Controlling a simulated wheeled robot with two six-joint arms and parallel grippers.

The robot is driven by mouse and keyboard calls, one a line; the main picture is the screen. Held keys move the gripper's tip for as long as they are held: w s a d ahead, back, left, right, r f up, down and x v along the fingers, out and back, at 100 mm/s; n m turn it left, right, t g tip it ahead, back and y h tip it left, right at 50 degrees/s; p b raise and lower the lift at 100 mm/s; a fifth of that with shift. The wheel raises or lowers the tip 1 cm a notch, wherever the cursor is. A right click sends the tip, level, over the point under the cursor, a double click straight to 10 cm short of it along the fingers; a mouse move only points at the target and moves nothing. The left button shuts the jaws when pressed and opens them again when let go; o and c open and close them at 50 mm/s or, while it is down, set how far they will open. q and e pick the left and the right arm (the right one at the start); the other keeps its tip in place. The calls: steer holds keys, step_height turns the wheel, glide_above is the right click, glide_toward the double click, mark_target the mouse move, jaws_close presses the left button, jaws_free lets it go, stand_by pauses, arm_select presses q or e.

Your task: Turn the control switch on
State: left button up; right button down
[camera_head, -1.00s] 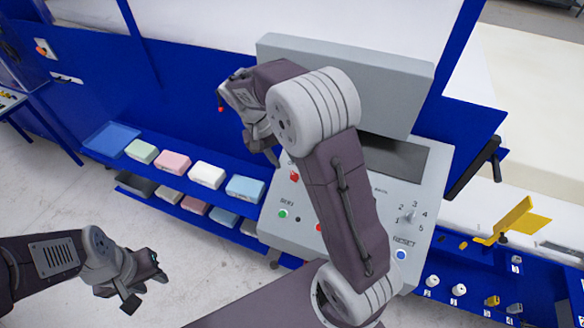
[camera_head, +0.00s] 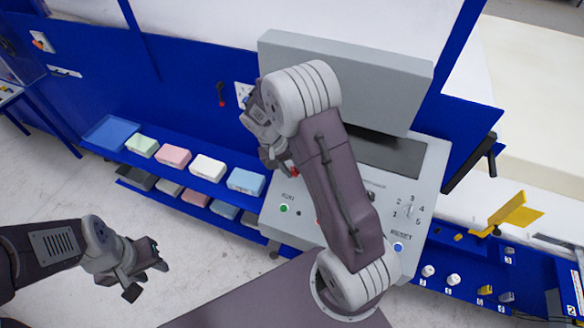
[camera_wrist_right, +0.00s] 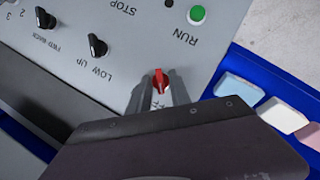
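The grey control panel (camera_head: 425,180) stands in the middle of the head view. Its red control switch (camera_wrist_right: 159,82) shows in the right wrist view as a small red knob on a pale disc. My right gripper (camera_wrist_right: 158,92) has one finger on each side of this knob, with a narrow gap visible; contact is unclear. In the head view, my right gripper (camera_head: 270,155) is at the panel's left edge, and the forearm hides much of the panel. My left gripper (camera_head: 146,277) is open and empty above the floor at lower left.
Near the switch are black knobs (camera_wrist_right: 97,46) and a green RUN button (camera_wrist_right: 197,14). A grey screen housing (camera_head: 345,80) rises behind the panel. A blue shelf (camera_head: 110,135) with coloured foam blocks (camera_head: 208,168) lies to the left. A red-and-black wall handle (camera_head: 221,95) is close by.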

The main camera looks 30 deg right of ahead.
steer(key=m+b, duration=0.1)
steer(key=m+y+b, duration=0.1)
steer(key=shift+w+d+m+t, duration=0.1)
steer(key=shift+d+m+t, duration=0.1)
steer(key=shift+m+t, duration=0.15)
steer(key=m+b, duration=0.1)
steer(key=m, duration=0.1)
steer(key=m+t+y+b, duration=0.1)
steer(key=m+b, duration=0.1)
steer(key=shift+d+y, duration=0.1)
steer(key=shift+y, duration=0.2)
steer(key=m+t+b, duration=0.1)
steer(key=m, duration=0.1)
steer(key=m+y+b, duration=0.1)
steer(key=m, duration=0.1)
steer(key=shift+s+d+t, duration=0.1)
steer(key=shift+s+t, duration=0.1)
steer(key=shift+t, duration=0.15)
steer(key=shift+s+r+m+t+b, duration=0.15)
steer(key=shift+m+t+b, duration=0.65)
steer(key=shift+m+b, duration=0.6)
steer(key=shift+m, duration=0.45)
steer(key=c, duration=1.5)
jaws_free()
steer(key=shift+y, duration=0.3)
